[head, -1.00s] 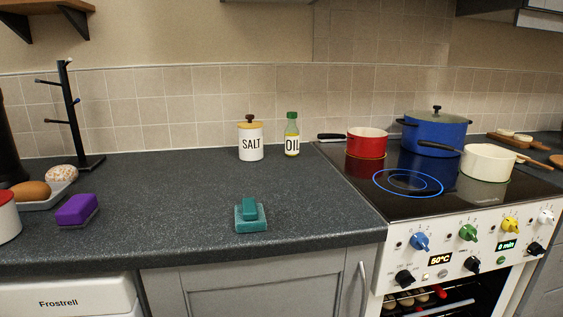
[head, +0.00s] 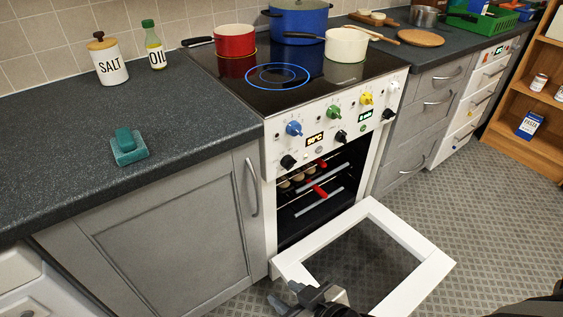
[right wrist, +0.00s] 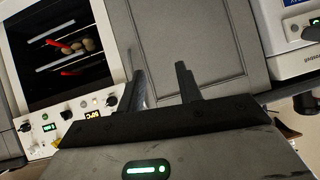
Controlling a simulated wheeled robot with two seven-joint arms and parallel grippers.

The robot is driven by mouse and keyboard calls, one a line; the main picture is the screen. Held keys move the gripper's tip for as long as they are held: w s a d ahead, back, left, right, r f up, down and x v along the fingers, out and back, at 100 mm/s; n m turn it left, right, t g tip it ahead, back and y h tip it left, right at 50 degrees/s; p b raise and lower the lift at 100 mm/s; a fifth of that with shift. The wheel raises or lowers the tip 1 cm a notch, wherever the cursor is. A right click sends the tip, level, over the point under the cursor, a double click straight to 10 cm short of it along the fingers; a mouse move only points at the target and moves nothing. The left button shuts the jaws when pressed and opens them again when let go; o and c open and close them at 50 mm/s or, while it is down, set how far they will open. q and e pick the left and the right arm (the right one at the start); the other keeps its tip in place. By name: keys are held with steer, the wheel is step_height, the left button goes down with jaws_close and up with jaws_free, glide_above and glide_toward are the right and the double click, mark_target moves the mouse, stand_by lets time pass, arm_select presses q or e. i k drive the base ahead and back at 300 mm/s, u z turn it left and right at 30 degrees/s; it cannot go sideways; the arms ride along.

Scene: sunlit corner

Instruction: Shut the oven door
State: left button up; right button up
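The oven (head: 325,130) stands right of the grey cabinet, and its cavity is open. Its white-framed door (head: 420,250) is folded down, low over the floor, with a dark glass pane. My right gripper (head: 283,292) is at the bottom of the head view, by the door's near left edge. In the right wrist view its two fingers (right wrist: 160,70) are apart with nothing between them. The cabinet front is behind them and the oven cavity (right wrist: 62,50) is at upper left. I cannot tell whether the gripper touches the door. My left gripper is not in view.
Several rolls and red-tipped racks show inside the oven. Pots, including a red pot (head: 235,40), stand on the hob. The patterned floor (head: 470,200) right of the door is clear, up to a wooden shelf (head: 530,130).

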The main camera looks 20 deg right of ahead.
mark_target(435, 265)
steer(key=z, duration=3.25)
steer(key=k, duration=0.5)
steer(key=u, duration=1.3)
